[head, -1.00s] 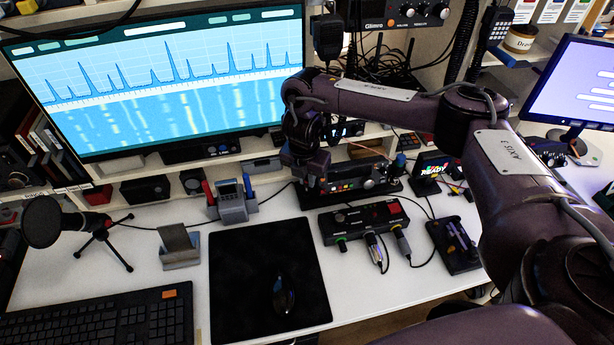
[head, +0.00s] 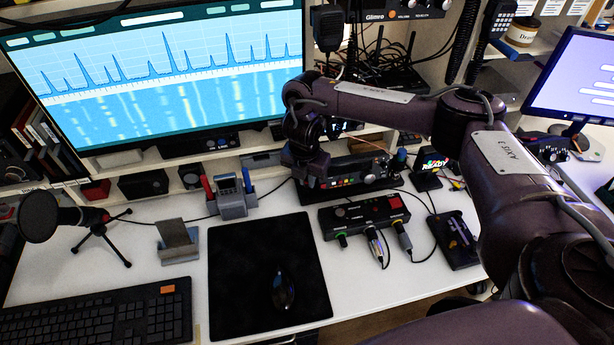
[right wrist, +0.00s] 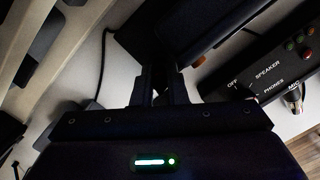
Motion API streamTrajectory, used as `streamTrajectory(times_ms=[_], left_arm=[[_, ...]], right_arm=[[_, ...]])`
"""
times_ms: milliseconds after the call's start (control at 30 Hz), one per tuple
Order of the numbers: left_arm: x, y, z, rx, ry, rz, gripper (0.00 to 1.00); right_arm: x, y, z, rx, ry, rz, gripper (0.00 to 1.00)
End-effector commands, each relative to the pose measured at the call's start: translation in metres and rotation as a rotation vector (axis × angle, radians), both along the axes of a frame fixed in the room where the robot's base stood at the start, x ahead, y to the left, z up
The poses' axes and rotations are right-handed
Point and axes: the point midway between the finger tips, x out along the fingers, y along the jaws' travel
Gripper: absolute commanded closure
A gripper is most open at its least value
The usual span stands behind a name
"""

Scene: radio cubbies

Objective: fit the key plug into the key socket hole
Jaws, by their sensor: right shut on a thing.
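My right gripper (head: 309,182) points down at the left end of a dark radio (head: 355,172). In the right wrist view its fingers (right wrist: 160,88) are close together, shut on a small dark thing. I take this to be the key plug, but it is mostly hidden. A black socket box (head: 362,212) with a red button lies to the right and in front of the gripper; several plugs hang at its front edge. In the right wrist view the box (right wrist: 255,75) shows labels such as SPEAKER and PHONES. I cannot make out the key socket hole. My left gripper is not in view.
A black key paddle (head: 455,240) lies right of the box. A black mat (head: 240,290) with a mouse, a pen stand (head: 233,198) and a small grey stand (head: 178,241) are to the left. Thin cables run near the gripper and box. White desk shows in between.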

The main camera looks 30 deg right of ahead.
Motion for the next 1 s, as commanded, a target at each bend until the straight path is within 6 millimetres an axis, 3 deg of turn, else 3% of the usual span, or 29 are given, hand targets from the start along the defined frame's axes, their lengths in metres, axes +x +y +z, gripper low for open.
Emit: streamTrajectory(times_ms=[133, 167, 333, 800, 1000], left_arm=[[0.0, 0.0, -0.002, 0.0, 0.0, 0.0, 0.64], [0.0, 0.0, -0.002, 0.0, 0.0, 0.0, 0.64], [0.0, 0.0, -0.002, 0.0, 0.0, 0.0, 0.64], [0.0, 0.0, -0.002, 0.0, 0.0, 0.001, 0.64], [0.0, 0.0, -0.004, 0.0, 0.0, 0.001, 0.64]], right_arm=[[0.0, 0.0, -0.005, 0.0, 0.0, 0.0, 1.0], [0.0, 0.0, -0.004, 0.0, 0.0, 0.0, 0.85], [0.0, 0.0, -0.003, 0.0, 0.0, 0.0, 0.63], [-0.001, -0.002, -0.003, -0.004, 0.003, -0.001, 0.62], [-0.001, 0.001, 0.019, -0.002, -0.001, 0.001, 0.62]])
